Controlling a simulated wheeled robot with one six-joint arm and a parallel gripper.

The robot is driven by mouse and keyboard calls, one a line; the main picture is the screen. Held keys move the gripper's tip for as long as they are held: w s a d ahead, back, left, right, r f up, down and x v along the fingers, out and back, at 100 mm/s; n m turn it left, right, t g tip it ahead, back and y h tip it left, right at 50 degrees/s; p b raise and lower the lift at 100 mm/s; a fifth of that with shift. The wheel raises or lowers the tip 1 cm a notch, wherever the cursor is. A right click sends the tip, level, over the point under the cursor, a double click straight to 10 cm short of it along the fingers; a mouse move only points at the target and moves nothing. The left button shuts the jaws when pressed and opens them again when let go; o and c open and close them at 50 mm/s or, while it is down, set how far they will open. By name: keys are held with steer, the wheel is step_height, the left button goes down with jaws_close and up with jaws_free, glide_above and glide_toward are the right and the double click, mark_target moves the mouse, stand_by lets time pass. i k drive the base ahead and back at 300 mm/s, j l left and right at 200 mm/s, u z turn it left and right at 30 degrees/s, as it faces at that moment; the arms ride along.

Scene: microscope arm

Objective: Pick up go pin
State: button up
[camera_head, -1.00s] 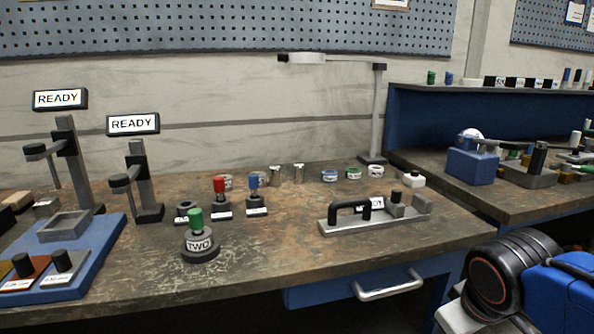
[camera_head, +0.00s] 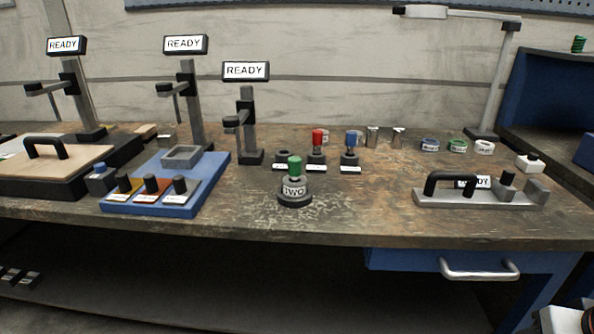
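Three coloured pins stand upright on the workbench (camera_head: 400,215). A green-topped pin (camera_head: 294,166) stands in a round dark base marked TWO (camera_head: 294,192). A red-topped pin (camera_head: 317,138) and a blue-topped pin (camera_head: 351,138) stand behind it to the right, in small dark holders with white labels. An empty-looking dark holder (camera_head: 283,158) is left of the red one. The small labels are too small to read, so I cannot tell which pin is the go pin. My gripper is out of view; only a bit of my arm shows at the bottom right corner.
A blue tray (camera_head: 215,170) with several dark knobs lies left of the pins. Stands with READY signs (camera_head: 246,71) rise behind. A metal fixture with a black handle (camera_head: 452,184) is on the right. The bench front between the pins and this fixture is clear.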

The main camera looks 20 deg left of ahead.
mark_target(295, 162)
steer(key=u, duration=0.7)
